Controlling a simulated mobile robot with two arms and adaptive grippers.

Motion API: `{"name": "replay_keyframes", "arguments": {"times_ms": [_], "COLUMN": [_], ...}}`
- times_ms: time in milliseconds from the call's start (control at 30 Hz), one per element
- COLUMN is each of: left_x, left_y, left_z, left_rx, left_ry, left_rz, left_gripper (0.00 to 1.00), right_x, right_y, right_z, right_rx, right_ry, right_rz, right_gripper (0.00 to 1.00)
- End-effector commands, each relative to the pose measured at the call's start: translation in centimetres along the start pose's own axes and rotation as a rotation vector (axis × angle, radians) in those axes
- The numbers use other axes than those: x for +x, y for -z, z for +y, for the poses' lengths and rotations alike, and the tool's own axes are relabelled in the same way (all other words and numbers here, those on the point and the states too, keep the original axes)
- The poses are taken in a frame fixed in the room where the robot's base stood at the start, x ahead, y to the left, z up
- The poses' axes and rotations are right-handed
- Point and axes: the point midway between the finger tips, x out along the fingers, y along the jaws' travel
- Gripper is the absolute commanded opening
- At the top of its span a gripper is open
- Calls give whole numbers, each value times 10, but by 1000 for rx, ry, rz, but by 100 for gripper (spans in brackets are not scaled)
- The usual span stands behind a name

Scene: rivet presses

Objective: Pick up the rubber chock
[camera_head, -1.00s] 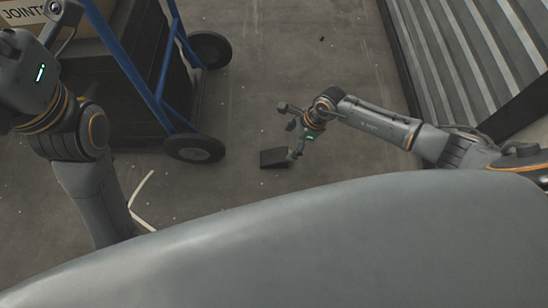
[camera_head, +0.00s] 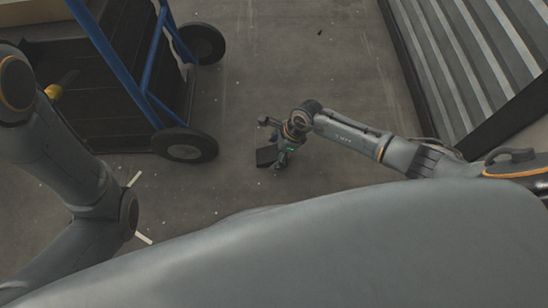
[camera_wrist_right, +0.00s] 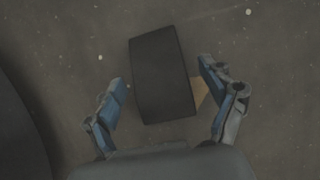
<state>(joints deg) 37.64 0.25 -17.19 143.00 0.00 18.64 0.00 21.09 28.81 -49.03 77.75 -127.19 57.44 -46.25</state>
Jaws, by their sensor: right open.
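The rubber chock (camera_head: 266,156) is a dark block on the concrete floor, partly hidden by my right gripper (camera_head: 279,162) in the head view. In the right wrist view the chock (camera_wrist_right: 162,75) lies between and ahead of the two blue-padded fingers of my right gripper (camera_wrist_right: 160,95). The fingers are apart, with a gap on the left side; the right finger is close to the chock's edge, and I cannot tell if it touches.
A blue-framed cart (camera_head: 135,75) with black wheels (camera_head: 185,145) stands left of the chock. A ribbed grey metal structure (camera_head: 470,60) stands at the right. Floor beyond the chock is open.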

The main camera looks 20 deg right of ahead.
Motion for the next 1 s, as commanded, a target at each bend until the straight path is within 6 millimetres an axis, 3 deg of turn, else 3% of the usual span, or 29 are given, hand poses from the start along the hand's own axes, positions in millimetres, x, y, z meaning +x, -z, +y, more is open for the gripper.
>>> {"name": "replay_keyframes", "arguments": {"times_ms": [267, 600, 667, 1000], "left_x": [2, 2, 2, 6], "left_y": [1, 1, 1, 1], "left_z": [0, 1, 1, 0], "left_rx": [1, 1, 0, 0], "left_ry": [-2, -2, -2, -2], "left_rz": [4, 4, 4, 11], "left_gripper": [40, 40, 40, 40], "right_x": [1, 1, 1, -4], "right_y": [0, 0, -1, -3], "right_z": [0, 0, 0, 0], "right_rx": [0, -1, -1, -1], "right_ry": [0, -1, 0, 1], "right_rz": [0, 0, -1, -1], "right_gripper": [83, 14, 6, 6]}}
